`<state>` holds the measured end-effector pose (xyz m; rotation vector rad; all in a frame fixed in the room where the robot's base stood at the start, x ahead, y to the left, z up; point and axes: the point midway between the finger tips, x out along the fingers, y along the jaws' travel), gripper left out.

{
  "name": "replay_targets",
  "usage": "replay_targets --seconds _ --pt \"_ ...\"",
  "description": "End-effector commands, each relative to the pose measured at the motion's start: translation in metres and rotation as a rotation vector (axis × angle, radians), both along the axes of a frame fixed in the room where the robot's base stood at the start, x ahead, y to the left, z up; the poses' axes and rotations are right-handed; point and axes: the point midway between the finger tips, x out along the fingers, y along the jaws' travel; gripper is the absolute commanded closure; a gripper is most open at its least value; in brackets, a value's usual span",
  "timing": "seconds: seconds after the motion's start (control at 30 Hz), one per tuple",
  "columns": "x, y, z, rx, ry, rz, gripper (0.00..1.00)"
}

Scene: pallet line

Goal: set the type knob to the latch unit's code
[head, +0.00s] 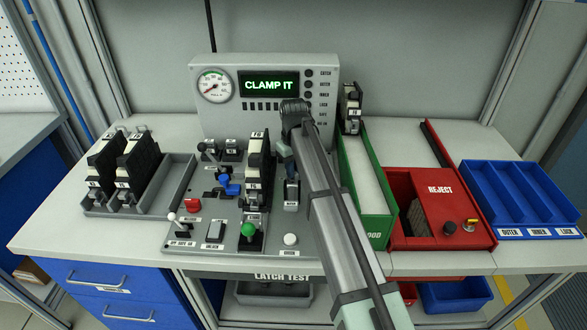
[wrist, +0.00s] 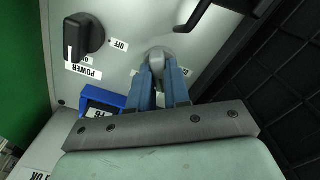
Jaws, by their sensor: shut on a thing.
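In the wrist view my gripper (wrist: 160,70) is shut on a small grey knob (wrist: 159,53) on the grey panel. The knob's label is mostly hidden by the fingers, so its setting cannot be read. In the head view my gripper (head: 284,152) is low over the tester, right of the black and cream latch unit (head: 254,175), which stands upright in the fixture. The unit's small labels are too small to read surely. A black POWER knob (wrist: 84,35) is beside the held knob, with an OFF mark near it.
The display (head: 268,84) reads "CLAMP IT". Levers, a green knob (head: 248,230) and buttons crowd the panel. More units stand in a left tray (head: 178,190). A green bin (head: 366,205) with one unit, a red REJECT bin (head: 440,210) and a blue tray (head: 520,190) are right.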

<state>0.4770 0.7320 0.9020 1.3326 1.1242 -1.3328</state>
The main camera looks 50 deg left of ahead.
Motion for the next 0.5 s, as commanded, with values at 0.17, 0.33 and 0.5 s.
replay_targets --seconds 0.17,0.33,0.5 --pt "-0.0002 -0.0001 -0.0004 0.001 0.0 -0.06 1.0" --pt "-0.0002 -0.0001 -0.0005 0.001 0.0 -0.088 1.0" --pt "-0.0002 -0.0001 -0.0005 0.001 0.0 -0.094 1.0"
